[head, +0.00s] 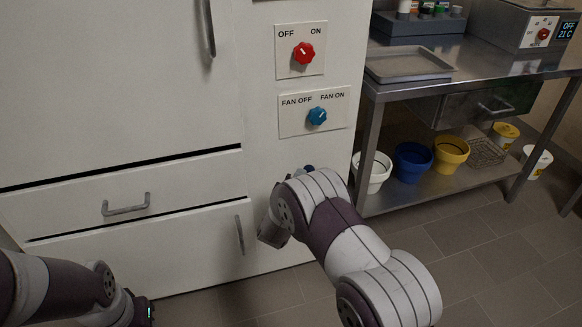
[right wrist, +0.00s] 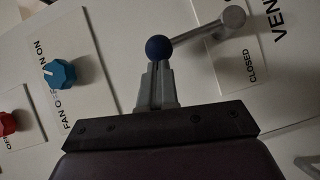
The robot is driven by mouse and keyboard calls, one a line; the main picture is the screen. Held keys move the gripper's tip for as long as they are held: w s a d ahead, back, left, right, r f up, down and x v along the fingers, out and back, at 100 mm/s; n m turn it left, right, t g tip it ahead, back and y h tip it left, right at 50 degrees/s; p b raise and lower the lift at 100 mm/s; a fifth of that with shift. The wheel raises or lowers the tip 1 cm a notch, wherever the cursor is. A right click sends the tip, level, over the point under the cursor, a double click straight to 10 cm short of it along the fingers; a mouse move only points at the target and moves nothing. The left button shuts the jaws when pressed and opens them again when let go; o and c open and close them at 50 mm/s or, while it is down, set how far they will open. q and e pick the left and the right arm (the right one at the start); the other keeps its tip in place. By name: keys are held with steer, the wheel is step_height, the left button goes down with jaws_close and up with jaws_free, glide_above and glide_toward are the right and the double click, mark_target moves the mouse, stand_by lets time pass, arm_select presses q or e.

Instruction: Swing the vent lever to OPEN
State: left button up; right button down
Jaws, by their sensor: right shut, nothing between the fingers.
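The vent lever (right wrist: 208,37) is a grey metal arm with a dark blue ball knob (right wrist: 158,48), in the right wrist view. Its round pivot is at upper right, beside a plate (right wrist: 262,67) reading CLOSED and part of VENT. My right gripper (right wrist: 157,70) is shut and empty, its fingertips at the ball; I cannot tell whether they touch. In the head view my right arm hides most of the vent plate, with a small dark blue bit (head: 308,168) showing above it. My left gripper (head: 142,310) is at the bottom edge, its fingers not clear.
The white cabinet front carries a red OFF/ON knob (head: 303,52) and a blue FAN knob (head: 317,117) above my right arm. Drawer handles (head: 126,205) stick out at left. A steel table (head: 470,78) with pots beneath stands at right. Floor in front is clear.

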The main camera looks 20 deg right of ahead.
steer(key=d+p, duration=0.1)
steer(key=r+m+y+p, duration=0.1)
steer(key=d+m+p, duration=0.1)
steer(key=shift+d+r+g, duration=0.2)
steer(key=shift+d+g, duration=0.1)
steer(key=shift+g, duration=0.1)
arm_select(q)
step_height(320, 180, up, 8)
steer(key=p, duration=0.3)
steer(key=shift+f, duration=0.2)
arm_select(e)
steer(key=shift+w+d+f+m+g+y, duration=0.1)
steer(key=shift+d+f+m+g+y, duration=0.1)
steer(key=shift+d+m+y, duration=0.45)
steer(key=shift+d+f+m+g+y, duration=0.15)
steer(key=shift+d+y, duration=0.1)
steer(key=shift+d, duration=0.9)
